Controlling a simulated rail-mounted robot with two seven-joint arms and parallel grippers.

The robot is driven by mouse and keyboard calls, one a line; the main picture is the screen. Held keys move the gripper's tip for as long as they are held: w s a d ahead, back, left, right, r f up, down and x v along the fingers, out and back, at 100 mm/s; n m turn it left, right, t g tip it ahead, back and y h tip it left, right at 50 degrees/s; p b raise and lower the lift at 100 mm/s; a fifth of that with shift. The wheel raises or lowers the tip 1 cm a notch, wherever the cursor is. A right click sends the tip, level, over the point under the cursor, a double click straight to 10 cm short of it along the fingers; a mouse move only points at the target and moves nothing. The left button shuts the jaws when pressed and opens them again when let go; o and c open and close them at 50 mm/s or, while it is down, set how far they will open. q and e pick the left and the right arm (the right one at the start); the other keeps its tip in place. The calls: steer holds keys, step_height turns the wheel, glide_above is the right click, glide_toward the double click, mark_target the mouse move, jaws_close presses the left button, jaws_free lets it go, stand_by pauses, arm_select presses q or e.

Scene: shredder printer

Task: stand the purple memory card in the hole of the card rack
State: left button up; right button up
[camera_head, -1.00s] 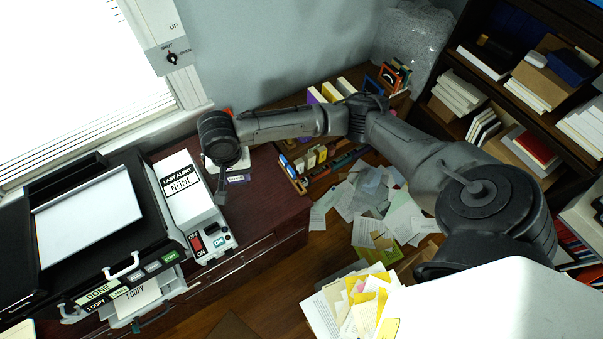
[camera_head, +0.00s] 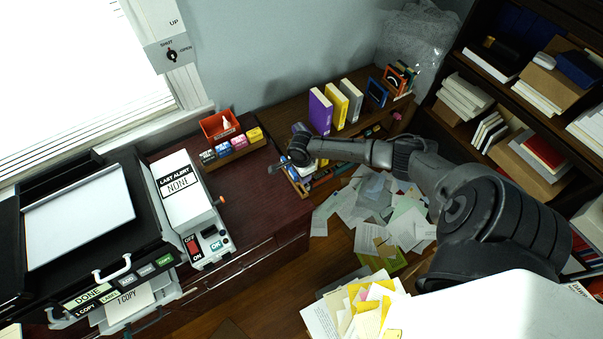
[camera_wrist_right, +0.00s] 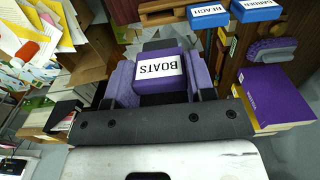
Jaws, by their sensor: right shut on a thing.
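My right gripper (camera_wrist_right: 160,88) is shut on the purple memory card (camera_wrist_right: 150,70), a small block with a white label reading BOATS, between its two fingers. In the head view my right gripper (camera_head: 276,168) hangs at the right edge of the dark red desk, near a wooden rack (camera_head: 291,180) with several coloured cards. The wrist view shows a wooden strip (camera_wrist_right: 165,12) beside blue cards labelled BEACH (camera_wrist_right: 208,12) and GARDEN (camera_wrist_right: 256,8). I cannot tell where the hole is. My left gripper is not in view.
A holder with black, pink, blue and yellow cards (camera_head: 238,142) and an orange box (camera_head: 219,125) stand at the desk's back. Purple, yellow and grey books (camera_head: 321,112) stand on the shelf behind. The label machine (camera_head: 182,190) is left; papers (camera_head: 385,205) litter the floor.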

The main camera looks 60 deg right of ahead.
stand_by(0.3)
steer(key=shift+r+p, duration=0.2)
steer(key=shift+p, duration=0.55)
steer(key=shift+f+b, duration=1.65)
steer(key=shift+f, duration=1.4)
steer(key=shift+p, duration=0.45)
steer(key=shift+p, duration=0.4)
